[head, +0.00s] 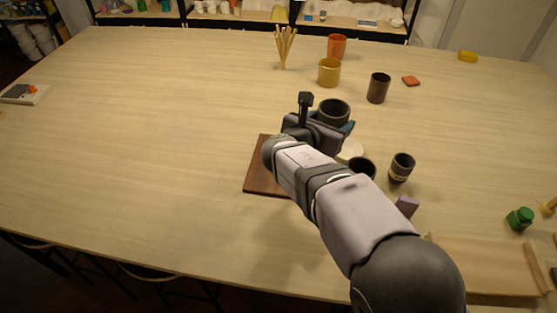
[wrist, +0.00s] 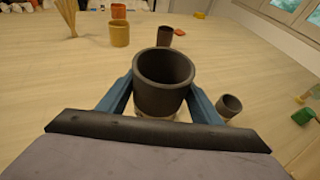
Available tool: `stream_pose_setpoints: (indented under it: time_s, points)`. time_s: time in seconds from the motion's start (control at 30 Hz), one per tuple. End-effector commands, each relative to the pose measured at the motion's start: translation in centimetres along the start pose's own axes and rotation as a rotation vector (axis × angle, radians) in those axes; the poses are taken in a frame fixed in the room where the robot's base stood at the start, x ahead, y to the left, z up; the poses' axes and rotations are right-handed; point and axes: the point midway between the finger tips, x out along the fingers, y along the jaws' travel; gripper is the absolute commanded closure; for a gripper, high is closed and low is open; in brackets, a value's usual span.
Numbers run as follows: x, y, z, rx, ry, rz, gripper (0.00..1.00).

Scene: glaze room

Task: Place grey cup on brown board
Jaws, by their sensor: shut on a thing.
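The grey cup (head: 333,112) is upright between the blue fingers of my gripper (head: 336,124). In the wrist view the dark grey cup (wrist: 163,88) shows its open rim, with one finger of my gripper (wrist: 162,95) against each side. The brown board (head: 258,178) lies flat on the table, left of and nearer than the cup, and is partly hidden behind my arm. The cup is not over the visible part of the board. Its exact height above the table is hard to tell.
A pale round dish (head: 350,149) lies close by the gripper. A dark cup (head: 362,166) and a banded cup (head: 401,167) stand right of my arm. Yellow (head: 329,73), brown (head: 378,88) and orange (head: 337,46) cups stand farther back. The table's left side is mostly clear.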

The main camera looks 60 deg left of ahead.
Motion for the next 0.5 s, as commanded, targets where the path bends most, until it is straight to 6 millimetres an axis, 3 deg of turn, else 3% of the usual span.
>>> stream_pose_setpoints:
  time_s: [0.03,0.2,0.4,0.5]
  points:
    - [-1.4,2.1,-0.2,-0.018,-0.004,0.044,0.71]
    - [-4.7,7.3,-1.2,-0.072,-0.011,0.173,0.71]
    - [-5.5,10.9,-1.8,-0.128,-0.007,0.323,0.71]
    - [-5.8,11.7,-2.0,-0.137,0.000,0.358,0.71]
